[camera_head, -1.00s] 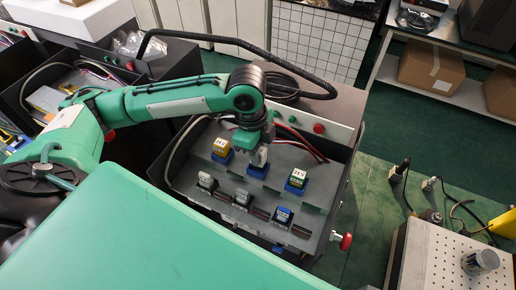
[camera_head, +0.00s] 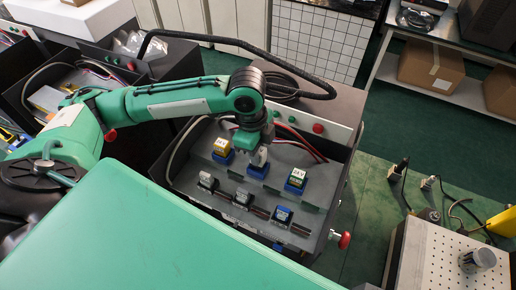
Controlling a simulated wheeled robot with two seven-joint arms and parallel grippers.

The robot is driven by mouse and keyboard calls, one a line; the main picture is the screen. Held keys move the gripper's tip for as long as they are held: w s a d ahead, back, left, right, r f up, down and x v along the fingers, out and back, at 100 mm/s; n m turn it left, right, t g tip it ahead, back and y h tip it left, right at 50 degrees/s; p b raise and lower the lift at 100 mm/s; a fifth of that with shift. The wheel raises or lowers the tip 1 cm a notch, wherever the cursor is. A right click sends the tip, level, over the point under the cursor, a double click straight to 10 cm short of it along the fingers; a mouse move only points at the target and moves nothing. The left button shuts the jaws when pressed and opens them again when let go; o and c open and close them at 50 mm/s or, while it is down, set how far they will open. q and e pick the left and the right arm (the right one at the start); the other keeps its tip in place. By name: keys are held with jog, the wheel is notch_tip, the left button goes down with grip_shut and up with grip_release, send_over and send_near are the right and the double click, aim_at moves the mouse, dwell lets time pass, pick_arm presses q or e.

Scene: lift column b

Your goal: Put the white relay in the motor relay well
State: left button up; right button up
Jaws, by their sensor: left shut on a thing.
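My left gripper (camera_head: 258,147) points down over the middle blue well (camera_head: 257,170) in the back row of the control box. It is shut on the white relay (camera_head: 260,158), which is mostly hidden by the fingers. The relay is at the mouth of this blue well; I cannot tell whether it is seated. A yellow-topped relay (camera_head: 222,146) sits in the blue well to the left. A green relay with a white label (camera_head: 297,177) sits in the blue well to the right. The well labels are too small to read. My right gripper is not in view.
Red wires (camera_head: 305,147) run behind the wells. A red knob (camera_head: 344,240) sticks out at the box's right corner.

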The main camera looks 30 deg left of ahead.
pick_arm(q)
jog(key=shift+f, duration=1.7)
dwell(0.3)
jog(key=o, duration=1.1)
jog(key=shift+c, duration=0.2)
jog(key=shift+r, duration=0.1)
jog(key=shift+r+b, duration=0.3)
jog(key=r+b, duration=0.1)
jog(key=r, duration=0.3)
jog(key=a+r, duration=0.1)
jog(key=r, duration=0.3)
jog(key=r+b, duration=0.1)
jog(key=r, duration=0.4)
jog(key=shift+a+b, duration=0.35)
jog(key=shift+f, duration=0.1)
